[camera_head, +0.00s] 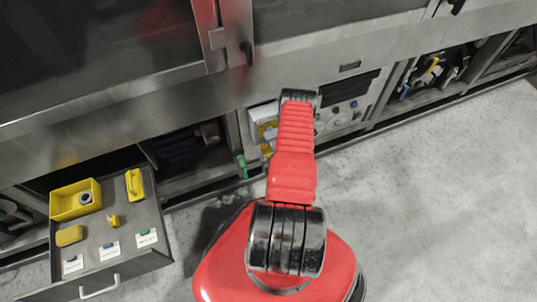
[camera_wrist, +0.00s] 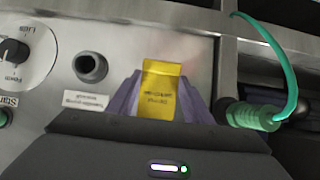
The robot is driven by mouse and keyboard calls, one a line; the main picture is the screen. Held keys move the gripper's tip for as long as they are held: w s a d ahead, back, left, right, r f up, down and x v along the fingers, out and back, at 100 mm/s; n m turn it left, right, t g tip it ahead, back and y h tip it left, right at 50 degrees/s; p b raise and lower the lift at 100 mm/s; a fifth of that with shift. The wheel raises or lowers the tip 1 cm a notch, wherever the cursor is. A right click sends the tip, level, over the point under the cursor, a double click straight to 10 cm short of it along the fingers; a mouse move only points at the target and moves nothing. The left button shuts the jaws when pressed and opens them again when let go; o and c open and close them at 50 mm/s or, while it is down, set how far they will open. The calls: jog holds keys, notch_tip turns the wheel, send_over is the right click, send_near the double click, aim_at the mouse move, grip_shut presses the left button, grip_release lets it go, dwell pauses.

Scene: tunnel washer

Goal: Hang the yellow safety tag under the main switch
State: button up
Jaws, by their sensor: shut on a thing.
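The yellow safety tag (camera_wrist: 160,79) is between the two purplish-grey fingers of my gripper (camera_wrist: 162,98) in the wrist view. My gripper is shut on it, and small dark print shows on its face. The tag is in front of a grey metal panel (camera_wrist: 117,22); I cannot tell whether it touches the panel. A black rotary knob (camera_wrist: 14,51) on a white dial is at the far left of that view, and a dark round fitting (camera_wrist: 90,67) is nearer the tag. I cannot tell which is the main switch.
A green connector with a curved cable (camera_wrist: 256,116) is just right of my gripper, and a green button (camera_wrist: 4,118) is at the left. In the head view, an open drawer (camera_head: 150,257) at lower left holds a yellow bin (camera_head: 75,198) and small items. Clear floor (camera_head: 430,200) lies right.

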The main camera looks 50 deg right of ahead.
jog(key=o, duration=1.1)
jog(key=v, duration=1.3)
jog(key=shift+s+a, duration=0.2)
jog(key=shift+s, duration=0.1)
jog(key=shift+r, duration=0.1)
